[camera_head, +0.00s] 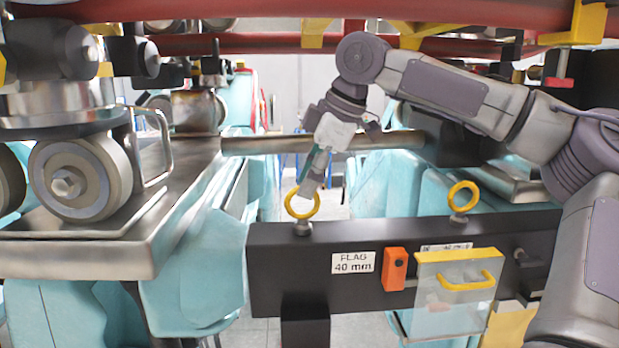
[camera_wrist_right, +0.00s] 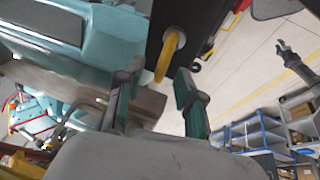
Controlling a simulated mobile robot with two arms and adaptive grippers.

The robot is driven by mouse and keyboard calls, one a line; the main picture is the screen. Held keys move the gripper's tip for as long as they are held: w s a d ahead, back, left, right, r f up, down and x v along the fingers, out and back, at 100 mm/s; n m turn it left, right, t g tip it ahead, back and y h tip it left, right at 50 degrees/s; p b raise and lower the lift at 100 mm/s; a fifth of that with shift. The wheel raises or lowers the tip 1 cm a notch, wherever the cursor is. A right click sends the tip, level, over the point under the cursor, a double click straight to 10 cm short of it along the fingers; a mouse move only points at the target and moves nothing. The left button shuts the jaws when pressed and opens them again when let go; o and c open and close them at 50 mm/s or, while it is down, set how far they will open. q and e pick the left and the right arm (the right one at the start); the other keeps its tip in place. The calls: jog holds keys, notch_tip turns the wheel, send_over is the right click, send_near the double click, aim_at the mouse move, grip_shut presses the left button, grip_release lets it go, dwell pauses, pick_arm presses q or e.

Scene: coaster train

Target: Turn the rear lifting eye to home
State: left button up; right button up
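Two yellow lifting eyes stand on a dark bar (camera_head: 370,240): a left one (camera_head: 317,206) and a right one (camera_head: 463,197). The frames do not mark which is the rear one. My right gripper (camera_head: 309,190) comes down from above onto the left eye. In the right wrist view my right gripper (camera_wrist_right: 157,80) is open, its green-padded fingers on either side of the yellow eye (camera_wrist_right: 168,57), which shows nearly edge-on with no clear contact. My left gripper (camera_wrist_right: 285,47) shows small in that view, away from the bar, fingers apart.
The bar carries a "FLAG 40 mm" label (camera_head: 353,262), an orange block (camera_head: 395,269) and a clear cover with a yellow handle (camera_head: 465,281). A wheel assembly (camera_head: 80,178) stands left. A metal tube (camera_head: 270,144) runs behind my right gripper. Red rails (camera_head: 250,43) cross above.

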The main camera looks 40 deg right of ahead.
jog(key=v, duration=1.2)
dwell(0.5)
